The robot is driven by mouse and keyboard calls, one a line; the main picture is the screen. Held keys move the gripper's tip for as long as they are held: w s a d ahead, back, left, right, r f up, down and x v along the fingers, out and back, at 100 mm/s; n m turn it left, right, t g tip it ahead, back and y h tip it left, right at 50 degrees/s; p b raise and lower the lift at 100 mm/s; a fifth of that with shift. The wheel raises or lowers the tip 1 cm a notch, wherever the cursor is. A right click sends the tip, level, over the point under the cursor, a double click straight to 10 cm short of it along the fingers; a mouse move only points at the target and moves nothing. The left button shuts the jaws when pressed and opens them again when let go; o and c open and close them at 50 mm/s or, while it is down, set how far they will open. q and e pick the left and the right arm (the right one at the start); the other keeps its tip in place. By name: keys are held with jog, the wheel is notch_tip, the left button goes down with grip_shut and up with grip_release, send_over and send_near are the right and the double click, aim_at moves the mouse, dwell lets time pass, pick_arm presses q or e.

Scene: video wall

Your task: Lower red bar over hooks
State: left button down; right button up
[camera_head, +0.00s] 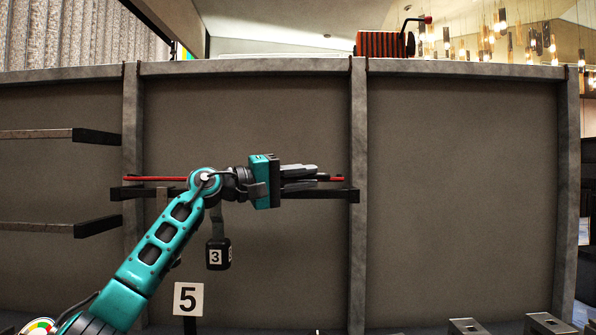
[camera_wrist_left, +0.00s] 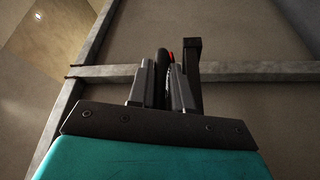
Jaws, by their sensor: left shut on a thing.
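The thin red bar (camera_head: 155,178) lies level in front of the grey wall panel in the head view. Its left part and right tip show; its middle is hidden behind my left arm and gripper. My left gripper (camera_head: 316,176) is shut on the bar near its right end. In the left wrist view the left gripper (camera_wrist_left: 163,75) has a dark piece between its fingers, with a red bit of the bar (camera_wrist_left: 172,57) at the top. Dark bracket arms, perhaps the hooks, stick out at the left (camera_head: 128,193) and right (camera_head: 350,195), just below the bar. Contact with them cannot be told.
Two more dark-tipped brackets (camera_head: 97,136) jut from the left panel. A dark weight marked 3 (camera_head: 215,255) hangs below my forearm. A sign marked 5 (camera_head: 188,299) stands lower down. Metal blocks (camera_head: 548,325) sit at the bottom right. The right panel's front is clear.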

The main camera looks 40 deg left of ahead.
pick_arm(q)
jog(key=shift+a+f+b, duration=0.1)
jog(key=shift+f+b, duration=0.35)
jog(key=shift+f, duration=0.4)
jog(key=c, duration=1.1)
grip_release()
jog(key=shift+w, duration=0.1)
jog(key=shift+a, duration=0.1)
